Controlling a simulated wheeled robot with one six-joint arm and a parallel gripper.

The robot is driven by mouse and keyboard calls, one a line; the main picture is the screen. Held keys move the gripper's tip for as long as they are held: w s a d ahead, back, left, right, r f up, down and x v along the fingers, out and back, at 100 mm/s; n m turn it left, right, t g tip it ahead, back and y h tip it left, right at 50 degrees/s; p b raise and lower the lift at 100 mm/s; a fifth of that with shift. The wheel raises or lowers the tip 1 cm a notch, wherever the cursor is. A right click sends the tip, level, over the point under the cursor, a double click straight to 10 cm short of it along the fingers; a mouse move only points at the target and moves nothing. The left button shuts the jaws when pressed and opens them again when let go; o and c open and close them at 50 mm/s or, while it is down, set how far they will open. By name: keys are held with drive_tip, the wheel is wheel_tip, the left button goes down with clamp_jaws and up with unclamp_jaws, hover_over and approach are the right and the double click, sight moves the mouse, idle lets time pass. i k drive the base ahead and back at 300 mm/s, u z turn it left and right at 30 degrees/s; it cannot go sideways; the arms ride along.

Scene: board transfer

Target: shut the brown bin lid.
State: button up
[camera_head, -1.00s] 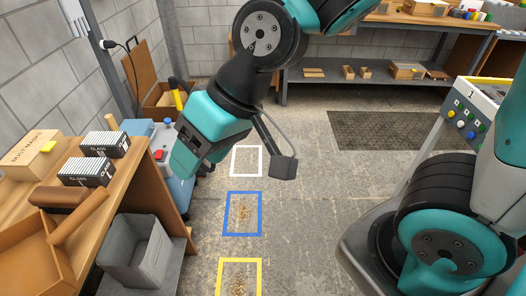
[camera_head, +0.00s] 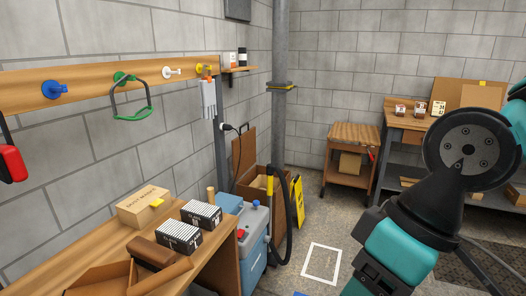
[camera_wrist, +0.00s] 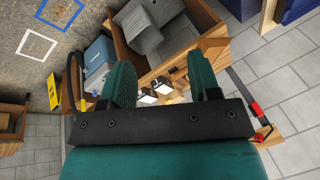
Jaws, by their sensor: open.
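On the bench at the lower left of the head view is an open brown box (camera_head: 100,279). A darker brown rounded piece (camera_head: 152,252) lies at its far side; I cannot tell whether this is the bin lid. Another brown bin (camera_head: 277,184) stands on the floor by the pipe, with a brown panel (camera_head: 245,158) upright behind it; I cannot tell whether the panel is hinged to it. My gripper (camera_wrist: 161,82) is open and empty in the wrist view, with the bench and its small boxes beyond its fingers. The head view does not show my gripper, only my arm at the right.
A blue-grey machine (camera_head: 254,235) with a black hose and a yellow floor sign (camera_head: 297,203) stand beside the bench. Striped boxes (camera_head: 201,214) and a carton (camera_head: 146,207) sit on the bench. A white floor frame (camera_head: 322,263) lies on open floor.

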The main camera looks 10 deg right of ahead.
sight(248, 158)
drive_tip(key=z, duration=0.5)
drive_tip(key=k, duration=0.65)
drive_tip(key=z, duration=0.65)
drive_tip(key=i, duration=3.55)
drive_tip(key=u, duration=0.95)
drive_tip(key=i, duration=1.15)
drive_tip(key=u, duration=1.55)
drive_tip(key=i, duration=0.95)
drive_tip(key=u, duration=0.6)
